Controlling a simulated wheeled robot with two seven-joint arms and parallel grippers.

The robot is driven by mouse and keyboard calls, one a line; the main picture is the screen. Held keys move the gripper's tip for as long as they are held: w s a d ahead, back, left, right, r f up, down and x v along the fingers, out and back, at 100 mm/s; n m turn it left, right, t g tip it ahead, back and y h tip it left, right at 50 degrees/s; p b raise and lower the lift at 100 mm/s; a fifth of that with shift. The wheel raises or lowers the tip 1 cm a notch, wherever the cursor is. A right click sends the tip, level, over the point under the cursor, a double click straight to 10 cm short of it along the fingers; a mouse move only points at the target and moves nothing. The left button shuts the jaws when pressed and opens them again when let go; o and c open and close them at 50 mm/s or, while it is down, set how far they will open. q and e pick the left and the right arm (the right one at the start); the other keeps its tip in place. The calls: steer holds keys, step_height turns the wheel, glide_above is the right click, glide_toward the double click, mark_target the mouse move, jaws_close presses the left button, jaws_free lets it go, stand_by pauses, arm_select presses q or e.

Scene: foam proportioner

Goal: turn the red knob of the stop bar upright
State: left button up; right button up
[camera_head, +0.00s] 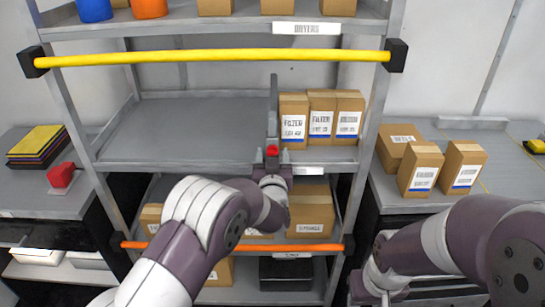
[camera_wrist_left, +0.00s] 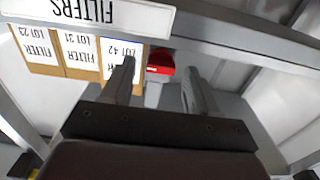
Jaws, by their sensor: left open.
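The red knob (camera_head: 271,150) sits at the front lower end of an upright grey bar (camera_head: 273,105) on the middle shelf, just left of the filter boxes. In the left wrist view the knob (camera_wrist_left: 160,62) looks wider than tall, with a grey piece (camera_wrist_left: 153,93) beside it. My left gripper (camera_head: 272,159) is open at the shelf's front edge. In the left wrist view its two fingers (camera_wrist_left: 158,68) stand on either side of the knob, with visible gaps. My right arm shows at lower right; its gripper is out of view.
Filter boxes (camera_head: 321,118) stand right of the bar; the shelf (camera_head: 185,130) left of it is empty. A yellow bar (camera_head: 215,56) crosses above and an orange bar (camera_head: 315,247) below. A side bench on the right holds more boxes (camera_head: 420,170).

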arm_select(q)
steer(key=c, duration=1.1)
steer(key=shift+o, duration=0.3)
steer(key=n+b, duration=0.2)
steer(key=b, duration=0.1)
steer(key=shift+f+n, duration=0.3)
steer(key=shift+f, duration=0.05)
steer(key=n+b, duration=0.2)
steer(key=b, duration=0.1)
steer(key=shift+a+n, duration=0.1)
steer(key=shift+n, duration=0.2)
steer(key=shift+r+n+b, duration=0.15)
steer(key=shift+n+b, duration=0.75)
steer(key=shift+b, duration=0.1)
steer(key=o, duration=1)
steer(key=shift+r, duration=0.1)
steer(key=shift+o, duration=0.2)
